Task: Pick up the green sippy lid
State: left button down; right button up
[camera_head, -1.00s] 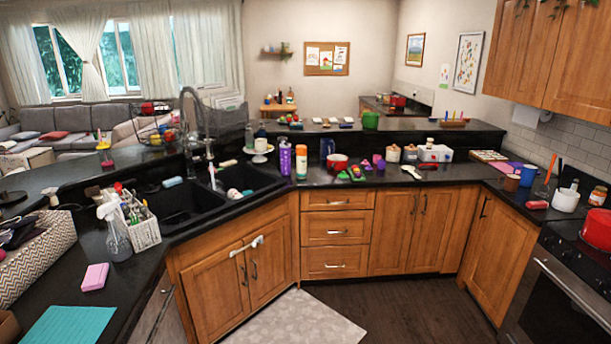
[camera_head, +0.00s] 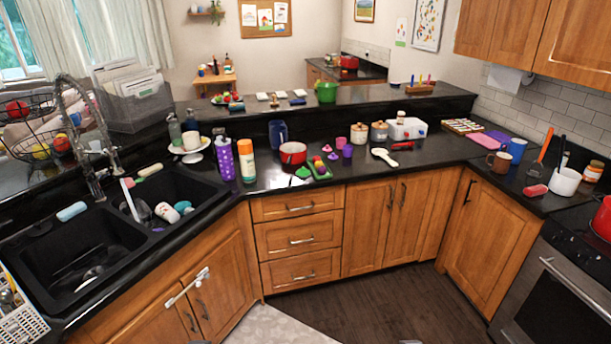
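A small green item (camera_head: 303,172), which looks like the green sippy lid, lies on the black counter just in front of the red pot (camera_head: 292,153). It is too small to make out its shape fully. A small green tray (camera_head: 321,174) with red and other coloured pieces lies just right of it. Small pink and purple cups (camera_head: 347,151) stand behind and to the right.
A purple bottle (camera_head: 225,160) and an orange-and-white bottle (camera_head: 247,161) stand left of the pot. The black double sink (camera_head: 75,237) is at the left, with dishes inside. A white spoon rest (camera_head: 384,158) lies to the right. The floor (camera_head: 380,300) before the drawers is clear.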

aim_at(303, 173)
jog(key=i+j, duration=0.25)
jog(key=i+l, duration=0.45)
jog(key=l, duration=0.2)
jog(key=i+l, duration=0.1)
jog(key=i, duration=2.1)
jog(key=l+z, duration=0.05)
jog(key=l, duration=0.05)
